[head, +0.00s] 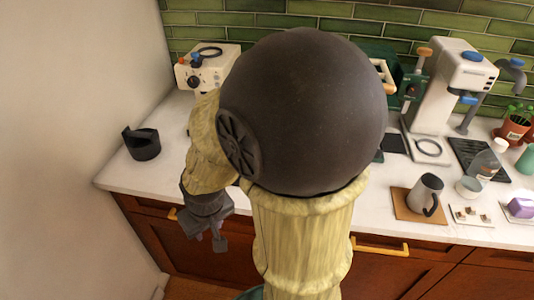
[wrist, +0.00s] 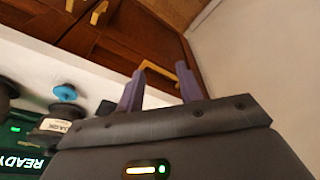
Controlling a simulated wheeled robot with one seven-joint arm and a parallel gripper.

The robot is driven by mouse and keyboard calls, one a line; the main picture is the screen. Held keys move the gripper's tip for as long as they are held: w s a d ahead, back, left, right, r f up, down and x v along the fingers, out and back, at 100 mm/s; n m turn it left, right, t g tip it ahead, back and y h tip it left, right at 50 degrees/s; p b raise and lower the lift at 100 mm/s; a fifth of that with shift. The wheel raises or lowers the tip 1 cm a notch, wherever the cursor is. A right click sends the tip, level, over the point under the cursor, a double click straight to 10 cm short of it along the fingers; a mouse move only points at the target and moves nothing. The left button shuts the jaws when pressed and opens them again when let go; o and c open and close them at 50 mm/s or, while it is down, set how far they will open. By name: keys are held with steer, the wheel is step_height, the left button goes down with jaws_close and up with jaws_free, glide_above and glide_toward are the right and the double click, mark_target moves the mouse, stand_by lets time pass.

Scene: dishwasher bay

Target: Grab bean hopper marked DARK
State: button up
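My gripper (head: 210,241) hangs low in front of the counter's left part in the head view. In the wrist view its two purple fingers (wrist: 160,70) stand apart with nothing between them, pointing toward the wooden cabinet fronts. A dark item with a pale label (wrist: 60,126) shows at the lower left of the wrist view; its lettering is too small and turned to read surely. I cannot tell whether it is the DARK bean hopper. No DARK marking is readable in the head view, where my arm hides the middle of the counter.
A black container (head: 142,145) stands at the counter's left end. A cream machine (head: 207,68) is behind it. A white coffee machine (head: 450,85), a grey pitcher (head: 427,190) and several small items fill the right. A green READY display (wrist: 22,160) glows in the wrist view.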

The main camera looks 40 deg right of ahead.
steer(key=o, duration=0.6)
steer(key=shift+w, duration=0.1)
steer(key=shift+c, duration=0.2)
steer(key=o, duration=0.8)
steer(key=w, duration=0.1)
steer(key=w+a+m+t, duration=0.1)
steer(key=w+m+p, duration=0.1)
steer(key=w, duration=0.1)
steer(key=shift+a+f, duration=0.25)
steer(key=shift+o, duration=0.2)
steer(key=w+d+m+t+h+p, duration=0.1)
steer(key=w+d+m+h, duration=0.1)
steer(key=d+m, duration=0.1)
steer(key=w+d+m+h+p, duration=0.1)
steer(key=w+d+m+h, duration=0.1)
steer(key=d+m+h, duration=0.1)
steer(key=w+d+m+t+h+p, duration=0.1)
steer(key=w+d+m+h, duration=0.1)
steer(key=w+d, duration=0.1)
steer(key=shift+d+r+m+t, duration=0.15)
steer(key=shift+m+t, duration=0.15)
steer(key=shift+m, duration=0.1)
steer(key=s+d+r+m+g+h+p, duration=0.1)
steer(key=s+d+r+m+g+h, duration=0.1)
steer(key=s+d+r+m+h, duration=0.1)
steer(key=d+r+h, duration=0.1)
steer(key=d+h, duration=0.1)
steer(key=h, duration=0.1)
steer(key=shift+m, duration=0.3)
